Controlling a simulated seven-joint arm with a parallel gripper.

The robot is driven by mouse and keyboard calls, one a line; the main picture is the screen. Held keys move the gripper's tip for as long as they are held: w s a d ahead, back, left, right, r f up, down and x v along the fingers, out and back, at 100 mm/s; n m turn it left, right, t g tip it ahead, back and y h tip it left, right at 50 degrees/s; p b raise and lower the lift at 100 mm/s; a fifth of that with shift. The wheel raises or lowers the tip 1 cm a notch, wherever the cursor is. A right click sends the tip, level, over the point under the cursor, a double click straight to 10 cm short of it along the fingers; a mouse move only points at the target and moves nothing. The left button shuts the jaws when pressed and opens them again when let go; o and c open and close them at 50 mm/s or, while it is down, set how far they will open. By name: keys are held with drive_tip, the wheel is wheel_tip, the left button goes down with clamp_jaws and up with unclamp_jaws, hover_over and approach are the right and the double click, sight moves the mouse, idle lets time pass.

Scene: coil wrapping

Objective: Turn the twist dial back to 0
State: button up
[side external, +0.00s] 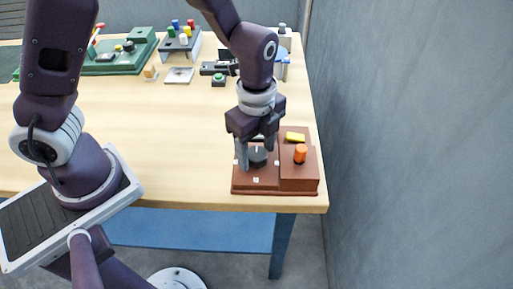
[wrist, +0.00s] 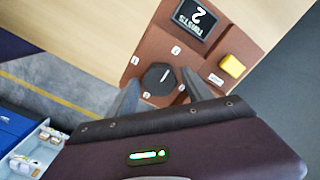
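The twist dial (wrist: 158,79) is a black knob with a white pointer line, on a brown box (side external: 243,187) at the table's front right corner. It also shows in the side view (side external: 257,158). Small white number labels surround it, too small to read surely. The pointer line slants toward the upper right in the wrist view. A dark display (wrist: 195,18) on the box reads 2 TWISTS. My gripper (side external: 257,150) points down over the dial. Its two fingers are apart, one on each side of the dial; I cannot tell whether they touch it.
A green device (side external: 110,60) and a rack with coloured pegs (side external: 182,40) stand at the back. A grey wall (side external: 400,140) is close on the right. The table's middle is clear.

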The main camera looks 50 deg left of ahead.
drive_tip(key=c, duration=1.1)
